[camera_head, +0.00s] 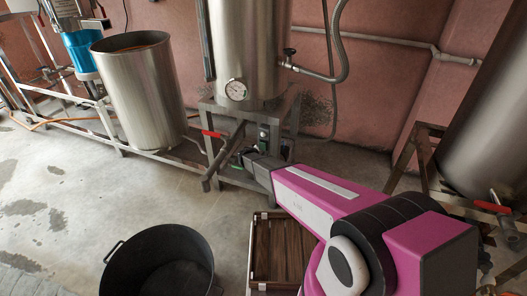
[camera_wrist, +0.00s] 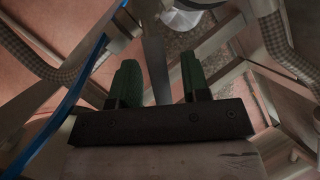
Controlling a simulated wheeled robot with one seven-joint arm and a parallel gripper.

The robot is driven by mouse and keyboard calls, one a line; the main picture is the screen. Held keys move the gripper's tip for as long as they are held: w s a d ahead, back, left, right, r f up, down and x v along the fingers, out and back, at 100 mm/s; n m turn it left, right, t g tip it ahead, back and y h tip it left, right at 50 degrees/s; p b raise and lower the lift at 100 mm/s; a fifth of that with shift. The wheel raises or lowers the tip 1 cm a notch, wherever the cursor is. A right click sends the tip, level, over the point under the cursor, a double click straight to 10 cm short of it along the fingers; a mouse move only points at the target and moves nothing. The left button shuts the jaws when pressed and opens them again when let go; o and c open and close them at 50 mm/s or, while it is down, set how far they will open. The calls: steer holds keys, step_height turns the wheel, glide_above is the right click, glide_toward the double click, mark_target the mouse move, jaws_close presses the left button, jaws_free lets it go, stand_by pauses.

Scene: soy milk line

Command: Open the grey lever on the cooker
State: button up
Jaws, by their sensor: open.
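The cooker (camera_head: 247,40) is a tall steel cylinder with a round gauge, standing on a metal frame. My gripper (camera_head: 243,157) is low at the front of this frame, near the pipework, and its tips are small and partly hidden in the head view. In the wrist view my gripper (camera_wrist: 160,82) is open, with two green fingers apart. A flat grey bar (camera_wrist: 156,70), which looks like the grey lever, runs between the fingers with gaps on both sides. I cannot make out the grey lever clearly in the head view.
A red-handled valve (camera_head: 212,134) sits left of my gripper on the pipe. A black tub (camera_head: 160,262) and a wooden crate (camera_head: 262,250) stand on the floor in front. A steel drum (camera_head: 140,90) stands left. In the wrist view, braided hoses (camera_wrist: 285,50) and a blue cable (camera_wrist: 70,95) flank the fingers.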

steer(key=v, duration=1)
steer(key=shift+s+a, duration=0.15)
steer(key=shift+s, duration=0.15)
steer(key=shift+r, duration=0.1)
steer(key=c, duration=0.6)
steer(key=shift+w+a+f+n, duration=0.1)
steer(key=shift+w+f+n, duration=0.1)
steer(key=shift+f+n, duration=0.15)
jaws_close()
steer(key=a+f+n+t+h, duration=0.3)
steer(key=f+n+t, duration=0.1)
steer(key=f+n, duration=0.25)
steer(key=a+f+n+t+h, duration=0.35)
steer(key=f+n, duration=0.25)
steer(key=n, duration=0.2)
steer(key=s+d+r+x, duration=0.1)
steer(key=s+x, duration=0.1)
steer(key=x, duration=1.1)
steer(key=shift+w+r, duration=0.25)
steer(key=shift+r, duration=0.25)
